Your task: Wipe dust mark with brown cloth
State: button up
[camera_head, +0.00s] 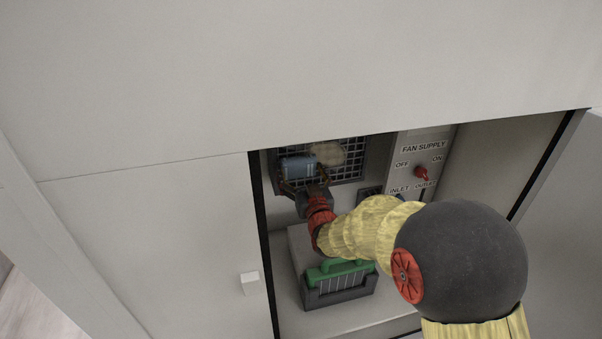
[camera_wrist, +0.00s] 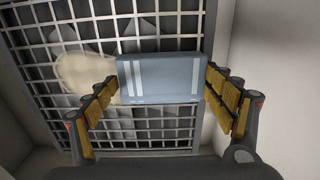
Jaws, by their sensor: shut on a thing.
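My gripper (camera_head: 303,178) reaches into the open cabinet and is shut on a blue-grey folded cloth-like block (camera_head: 297,168). In the wrist view the block (camera_wrist: 160,78), with pale stripes, sits between the two fingers of my gripper (camera_wrist: 163,85). It is held in front of the wall grille; I cannot tell whether it touches it. A beige, roundish patch that looks like the dust mark (camera_head: 328,154) lies on the grille, right of the block. In the wrist view the patch (camera_wrist: 82,75) is at the left, partly behind the block and a finger. No brown cloth shows.
The dark grille (camera_head: 350,172) is on the cabinet's back wall. A fan supply panel (camera_head: 422,160) with a red knob (camera_head: 421,172) is to its right. The cabinet's side edges limit the opening.

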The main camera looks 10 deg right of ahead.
aim_at(347, 154)
jog(key=shift+w+b, duration=0.35)
jog(key=shift+w, duration=0.3)
jog(key=shift+d, duration=0.1)
jog(key=shift+d+b, duration=0.65)
jog(key=shift+d, duration=0.35)
jog(key=shift+d+r+b, duration=0.1)
jog(key=shift+d+b, duration=1.05)
jog(key=shift+d, duration=1.7)
jog(key=shift+d+b, duration=0.65)
jog(key=shift+d, duration=3.85)
jog(key=shift+a, duration=0.15)
